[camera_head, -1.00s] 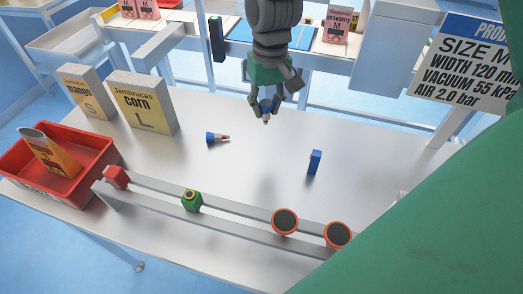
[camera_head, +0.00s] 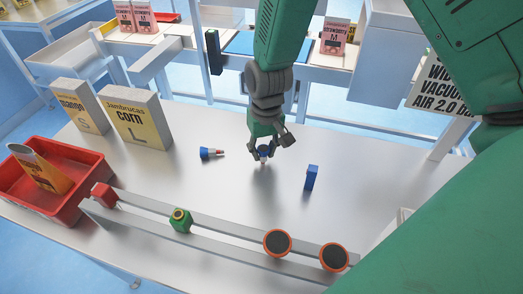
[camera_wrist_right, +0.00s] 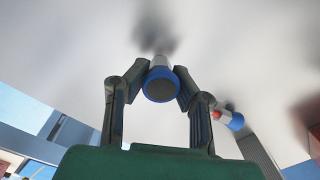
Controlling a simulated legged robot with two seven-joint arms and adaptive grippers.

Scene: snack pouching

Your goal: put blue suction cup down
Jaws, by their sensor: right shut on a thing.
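My right gripper (camera_head: 265,147) is shut on a blue suction cup (camera_head: 264,153) with a pale tip. It holds the cup low over the middle of the grey table (camera_head: 235,190); I cannot tell whether the tip touches the surface. In the right wrist view the two fingertips (camera_wrist_right: 161,84) pinch the blue cup (camera_wrist_right: 161,88), its round dark face toward the camera. A second blue cup (camera_head: 207,153) with a white band and red tip lies on its side to the left; it also shows in the right wrist view (camera_wrist_right: 236,122). My left gripper is not in view.
A small blue block (camera_head: 311,178) stands right of the gripper. A rail (camera_head: 225,233) along the front carries a red piece, a green piece (camera_head: 180,220) and two orange-rimmed dark cups (camera_head: 277,243). A red bin (camera_head: 85,165) and two boxes (camera_head: 140,120) are at left.

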